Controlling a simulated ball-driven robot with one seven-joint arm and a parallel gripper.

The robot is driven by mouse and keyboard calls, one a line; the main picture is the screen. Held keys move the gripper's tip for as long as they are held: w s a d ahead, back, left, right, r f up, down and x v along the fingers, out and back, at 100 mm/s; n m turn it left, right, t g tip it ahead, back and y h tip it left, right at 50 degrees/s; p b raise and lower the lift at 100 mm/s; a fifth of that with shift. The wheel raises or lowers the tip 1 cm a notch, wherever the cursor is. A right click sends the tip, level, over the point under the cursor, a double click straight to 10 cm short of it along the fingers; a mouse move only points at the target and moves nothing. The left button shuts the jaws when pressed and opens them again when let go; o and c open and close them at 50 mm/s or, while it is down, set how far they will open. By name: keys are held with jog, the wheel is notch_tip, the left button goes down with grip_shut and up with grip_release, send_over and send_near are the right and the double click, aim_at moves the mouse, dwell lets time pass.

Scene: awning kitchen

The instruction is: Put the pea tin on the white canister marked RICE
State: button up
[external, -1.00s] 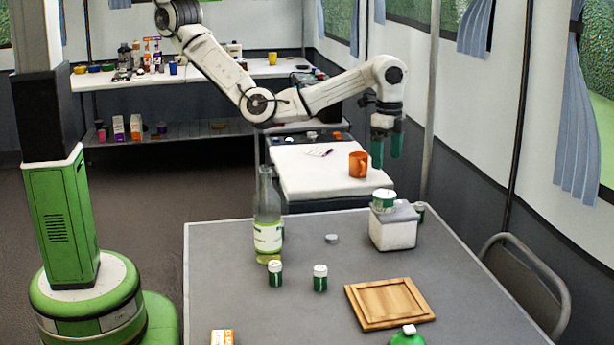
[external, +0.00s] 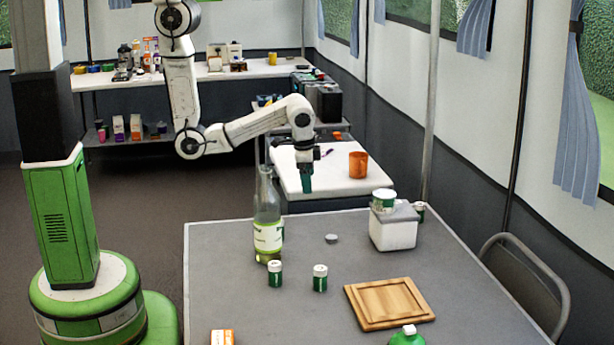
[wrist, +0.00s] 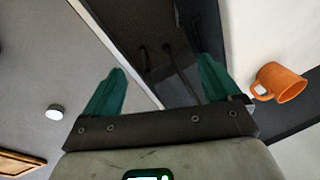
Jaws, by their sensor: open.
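A short green-and-white tin (external: 384,200), which looks like the pea tin, rests upright on the grey lid of a white canister (external: 393,232) at the right of the grey table. Any marking on the canister is too small to read. My gripper (external: 307,188) hangs fingers down near the far edge of the table, to the left of the tin and apart from it. In the wrist view my gripper (wrist: 160,80) shows its two green fingers spread with nothing between them. The tin and canister are not in the wrist view.
A tall bottle (external: 267,225) stands near two small green jars (external: 275,273). A wooden board (external: 389,302) lies at the front right. Another small jar (external: 419,212) stands behind the canister. An orange mug (external: 358,164) is on the white counter beyond. The table's left front is mostly clear.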

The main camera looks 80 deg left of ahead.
jog(key=s+d+n+h, duration=0.2)
jog(key=s, duration=1.4)
jog(key=shift+d+n+g, duration=0.15)
jog(key=shift+n+g, duration=0.15)
jog(key=shift+n, duration=0.1)
jog(key=shift+r, duration=0.1)
